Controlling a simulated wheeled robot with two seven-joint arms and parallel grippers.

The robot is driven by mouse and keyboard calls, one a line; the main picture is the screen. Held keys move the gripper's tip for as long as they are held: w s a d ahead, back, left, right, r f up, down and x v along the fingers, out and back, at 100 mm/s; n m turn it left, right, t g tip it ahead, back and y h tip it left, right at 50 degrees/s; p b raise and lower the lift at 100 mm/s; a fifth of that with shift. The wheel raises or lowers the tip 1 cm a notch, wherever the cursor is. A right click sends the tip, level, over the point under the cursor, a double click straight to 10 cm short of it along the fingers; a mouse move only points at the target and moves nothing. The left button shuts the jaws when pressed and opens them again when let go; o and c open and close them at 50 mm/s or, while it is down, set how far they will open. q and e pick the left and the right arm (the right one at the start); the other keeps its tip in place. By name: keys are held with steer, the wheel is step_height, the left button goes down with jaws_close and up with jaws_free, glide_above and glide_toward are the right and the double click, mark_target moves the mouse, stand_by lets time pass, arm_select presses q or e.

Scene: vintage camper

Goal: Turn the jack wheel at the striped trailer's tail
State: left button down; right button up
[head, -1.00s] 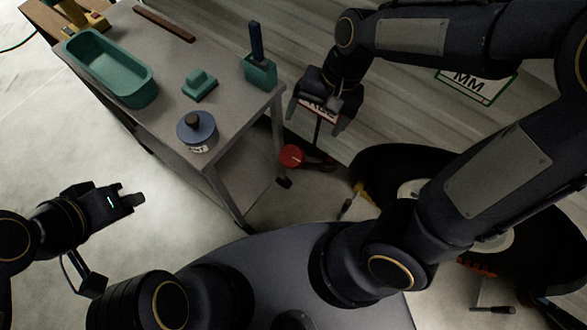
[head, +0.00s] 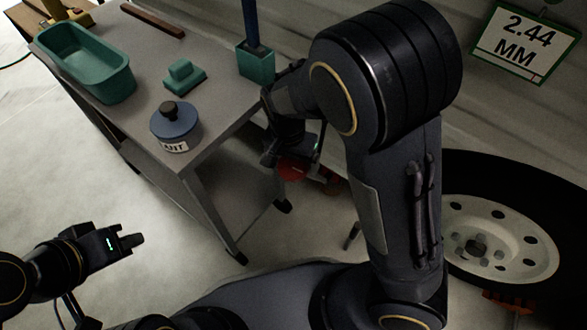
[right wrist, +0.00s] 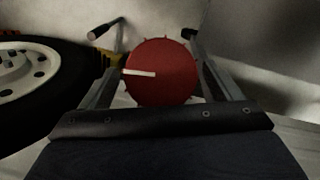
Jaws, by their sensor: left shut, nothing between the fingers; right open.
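The red jack wheel (head: 292,168) shows low beside the table's right leg in the head view, partly covered by my right gripper. In the right wrist view the jack wheel (right wrist: 162,72) is a red disc with small knobs on its rim and a pale stripe. My right gripper (right wrist: 156,65) is open, with one finger on each side of the wheel; I cannot tell whether they touch it. My left gripper (head: 138,240) is shut and empty, over the floor at the lower left.
A grey table (head: 222,130) holds a teal tub (head: 85,70), a teal block (head: 184,75), a blue pot (head: 175,130) and a teal holder (head: 255,62). A tyre with a white wheel (head: 500,235) stands at the right, below a 2.44 MM sign (head: 525,40).

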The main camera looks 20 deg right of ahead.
steer(key=shift+f, duration=0.5)
steer(key=shift+c, duration=0.5)
steer(key=c, duration=0.9)
steer(key=shift+r+m+t+p, duration=0.2)
steer(key=shift+m+t+p, duration=0.1)
steer(key=shift+m+p, duration=0.35)
steer(key=shift+s+m+t+y+p, duration=0.1)
steer(key=shift+m+t+y+p, duration=0.35)
steer(key=shift+m+p, duration=0.5)
steer(key=shift+d+m+t+y+p, duration=0.1)
steer(key=shift+m+t+y+p, duration=0.35)
steer(key=shift+m, duration=0.45)
steer(key=shift+f+m+t+p, duration=0.15)
steer(key=shift+m+t+p, duration=0.35)
steer(key=shift+m, duration=0.5)
